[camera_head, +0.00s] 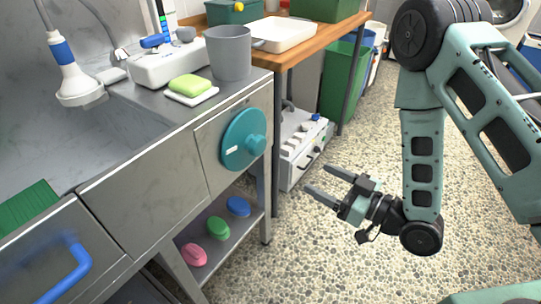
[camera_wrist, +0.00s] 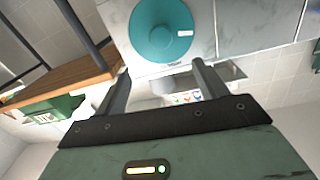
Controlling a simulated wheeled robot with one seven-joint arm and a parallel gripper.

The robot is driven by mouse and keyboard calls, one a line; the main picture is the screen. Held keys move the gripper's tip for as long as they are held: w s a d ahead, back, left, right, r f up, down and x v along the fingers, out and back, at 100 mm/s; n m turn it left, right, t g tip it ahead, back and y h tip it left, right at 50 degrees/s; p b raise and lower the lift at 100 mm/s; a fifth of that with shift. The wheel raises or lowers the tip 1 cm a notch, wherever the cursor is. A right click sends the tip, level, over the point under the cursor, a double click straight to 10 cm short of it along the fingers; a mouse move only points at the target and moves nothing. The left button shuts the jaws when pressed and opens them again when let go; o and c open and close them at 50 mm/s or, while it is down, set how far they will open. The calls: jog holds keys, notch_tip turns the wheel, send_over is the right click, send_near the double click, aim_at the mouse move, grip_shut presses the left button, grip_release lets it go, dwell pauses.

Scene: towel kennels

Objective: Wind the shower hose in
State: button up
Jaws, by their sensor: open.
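A teal round reel or dial (camera_head: 243,140) with a raised knob and a small white mark is mounted on the grey front panel of the sink unit. It also shows in the wrist view (camera_wrist: 160,30), just beyond the fingertips. The shower head (camera_head: 76,85), white with a blue band, hangs over the sink basin at the left; a grey hose (camera_head: 103,28) runs along the wall behind it. My gripper (camera_head: 322,182) is open and empty, right of the teal reel and apart from it. It also shows in the wrist view (camera_wrist: 160,72), with nothing between its fingers.
A grey cup (camera_head: 230,52) and a green sponge (camera_head: 189,85) on a white dish stand on the counter above the reel. A wooden table (camera_head: 312,38) with trays is behind. Pink, green and blue items lie on the lower shelf (camera_head: 250,222). Pebbled floor is clear around my gripper.

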jog(key=a+b, duration=0.1)
jog(key=b, duration=1.2)
send_near(262, 148)
jog(key=x, duration=0.9)
jog(key=shift+p, duration=0.35)
jog(key=c, duration=1.4)
jog(key=shift+o, duration=0.2)
